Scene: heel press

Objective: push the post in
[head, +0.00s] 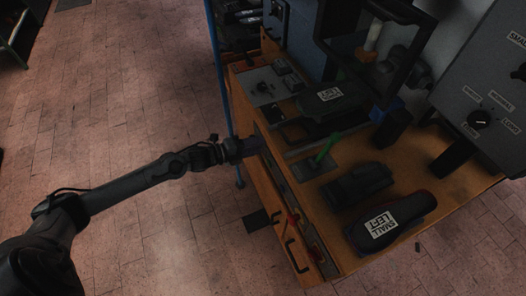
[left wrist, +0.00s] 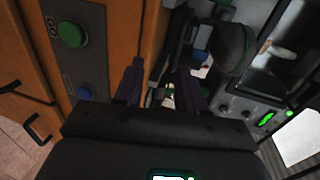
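A green upright post or lever (head: 326,148) stands tilted on a dark plate (head: 311,165) on the wooden bench. I cannot tell whether it is the task's post; a pale short cylinder (head: 373,36) also stands up inside the press frame at the back. My left gripper (head: 246,149) is at the bench's left front edge, left of the green post and apart from it. In the left wrist view the two dark fingers (left wrist: 160,84) stand apart with nothing clearly held between them. My right gripper is not seen.
A panel with a green button (left wrist: 72,34) and a blue button (left wrist: 85,93) is left of the fingers. Dark shoe forms, one labelled SMALL LEFT (head: 400,213), lie on the bench (head: 462,192). A grey control box (head: 490,85) stands right.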

